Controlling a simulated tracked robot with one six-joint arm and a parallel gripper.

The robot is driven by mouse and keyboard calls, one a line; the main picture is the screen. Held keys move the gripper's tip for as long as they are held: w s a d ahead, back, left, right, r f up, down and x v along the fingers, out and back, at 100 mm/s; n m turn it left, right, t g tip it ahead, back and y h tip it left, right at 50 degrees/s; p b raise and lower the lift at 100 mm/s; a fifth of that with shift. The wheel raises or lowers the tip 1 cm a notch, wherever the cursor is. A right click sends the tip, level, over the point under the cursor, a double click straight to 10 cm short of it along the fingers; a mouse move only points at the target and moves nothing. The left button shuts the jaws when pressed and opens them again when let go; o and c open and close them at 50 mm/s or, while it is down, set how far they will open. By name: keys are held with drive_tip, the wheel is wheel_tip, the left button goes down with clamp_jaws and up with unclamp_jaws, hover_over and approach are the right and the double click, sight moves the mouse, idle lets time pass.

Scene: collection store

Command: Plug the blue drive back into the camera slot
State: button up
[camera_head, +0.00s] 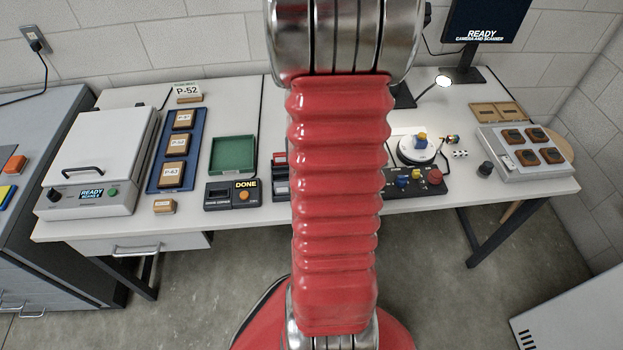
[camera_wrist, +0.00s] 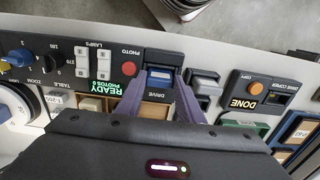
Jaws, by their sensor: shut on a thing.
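In the wrist view, the blue drive (camera_wrist: 160,76) sits between the two purple fingertips of my gripper (camera_wrist: 162,84), which is shut on it. The drive is at the dark camera slot (camera_wrist: 165,59), by the word DRIVE on the black camera panel (camera_wrist: 118,52). How deep it sits in the slot, I cannot tell. The panel's green display reads READY, PHOTOS 0. In the head view, the right part of the camera panel (camera_head: 418,188) shows, but my red arm hides my gripper, the drive and the slot.
A drive copier (camera_head: 233,194) marked DONE stands left of my arm, beside a green tray (camera_head: 233,154). A round turntable (camera_head: 416,149) with a small blue and yellow object is behind the camera panel. A scanner (camera_head: 98,160) stands at the far left of the table.

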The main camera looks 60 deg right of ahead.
drive_tip(key=shift+f, duration=0.15)
drive_tip(key=o, duration=0.9)
drive_tip(key=shift+c, duration=0.2)
wheel_tip(320, 180, up, 11)
idle(1.0)
idle(0.8)
